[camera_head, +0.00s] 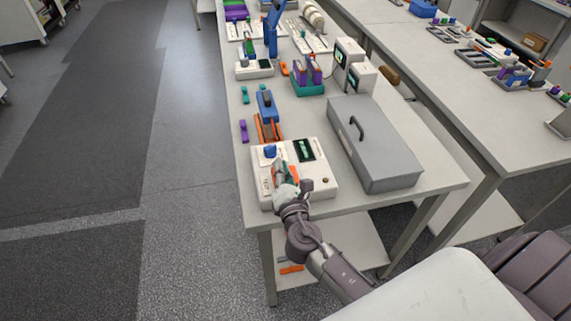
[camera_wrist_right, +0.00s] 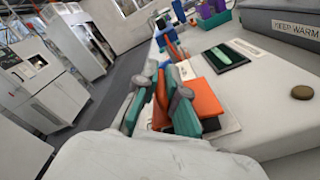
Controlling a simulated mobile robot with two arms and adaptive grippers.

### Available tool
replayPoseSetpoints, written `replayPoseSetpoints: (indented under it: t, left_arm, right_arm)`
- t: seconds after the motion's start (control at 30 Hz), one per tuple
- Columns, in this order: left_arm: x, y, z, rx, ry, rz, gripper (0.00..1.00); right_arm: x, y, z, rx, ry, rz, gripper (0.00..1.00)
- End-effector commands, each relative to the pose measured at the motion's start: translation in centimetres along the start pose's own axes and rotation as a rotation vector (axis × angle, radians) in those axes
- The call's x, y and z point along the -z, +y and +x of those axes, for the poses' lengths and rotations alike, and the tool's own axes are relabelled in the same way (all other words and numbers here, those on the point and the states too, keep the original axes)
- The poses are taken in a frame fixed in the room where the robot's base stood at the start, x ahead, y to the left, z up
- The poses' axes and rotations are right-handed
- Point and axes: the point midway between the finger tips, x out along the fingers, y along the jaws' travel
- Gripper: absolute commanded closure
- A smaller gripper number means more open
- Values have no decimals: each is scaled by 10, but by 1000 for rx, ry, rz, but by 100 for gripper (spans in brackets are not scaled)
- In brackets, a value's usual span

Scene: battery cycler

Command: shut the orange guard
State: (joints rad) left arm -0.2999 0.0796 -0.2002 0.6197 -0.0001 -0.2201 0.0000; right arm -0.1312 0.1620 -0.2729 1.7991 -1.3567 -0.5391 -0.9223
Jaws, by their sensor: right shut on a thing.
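The white cycler (camera_head: 322,188) stands at the near end of the bench, with a dark screen (camera_head: 304,149) and a blue knob (camera_head: 270,151). The orange guard (camera_head: 279,167) is on its left part, mostly covered by my right gripper (camera_head: 284,178). In the right wrist view the guard (camera_wrist_right: 205,97) is a flat orange plate beside the teal-padded fingers, with an orange part between them. My right gripper (camera_wrist_right: 161,98) is shut on the guard. The guard looks raised at an angle; how far is hard to tell. My left gripper is out of view.
A long grey lidded box (camera_head: 385,150) with a black handle stands right of the cycler. Behind the cycler are an orange rack (camera_head: 267,128) and a blue block (camera_head: 265,104). Purple and teal clips lie along the left bench edge. The aisle at left is clear.

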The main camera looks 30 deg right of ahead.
Motion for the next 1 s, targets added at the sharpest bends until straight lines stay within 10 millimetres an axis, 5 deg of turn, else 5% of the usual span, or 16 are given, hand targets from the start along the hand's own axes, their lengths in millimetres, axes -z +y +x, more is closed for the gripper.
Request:
replayPoseSetpoints:
  t: [0.9, 1.0]
  left_arm:
    - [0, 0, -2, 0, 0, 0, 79]
    - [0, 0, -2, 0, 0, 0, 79]
  right_arm:
    - [11, -2, 0, 0, 2, -186, 100]
    - [11, -2, 0, 0, 2, -186, 79]
